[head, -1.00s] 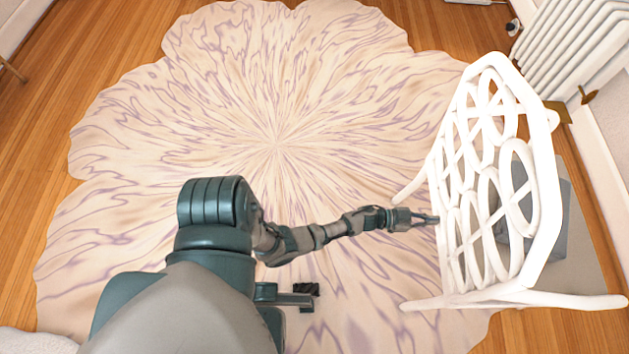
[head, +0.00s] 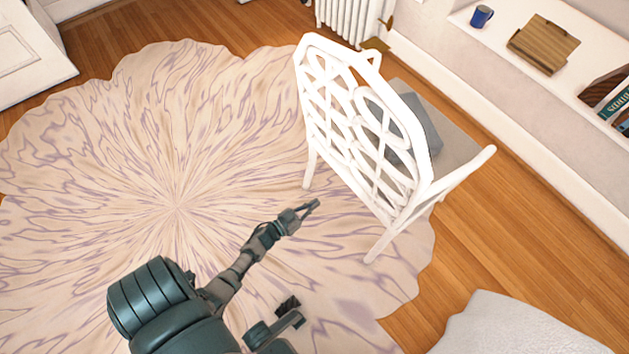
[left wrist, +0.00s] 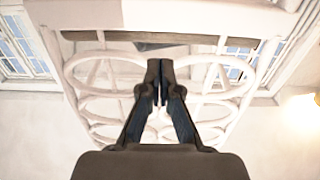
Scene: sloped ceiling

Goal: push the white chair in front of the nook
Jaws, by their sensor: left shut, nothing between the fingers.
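The white chair (head: 418,150) has a back of looped lattice and stands upright, its back towards me. A grey cushion (head: 425,122) lies on its seat, partly hidden by the lattice. My left gripper (head: 315,204) is shut and empty, on the near side of the chair back and a little apart from it in the head view. In the left wrist view the shut fingers (left wrist: 159,82) point at the chair's lattice back (left wrist: 90,72). The white recessed ledge (head: 600,131) at the upper right may be the nook. I do not see my right gripper.
A patterned rug (head: 130,150) covers the floor on the left, with open wood floor (head: 505,215) right of the chair. A white radiator (head: 345,18) stands behind. The ledge holds a blue mug (head: 481,17), a wooden item (head: 543,43) and books (head: 615,104). A pale furnishing (head: 500,325) is at bottom right.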

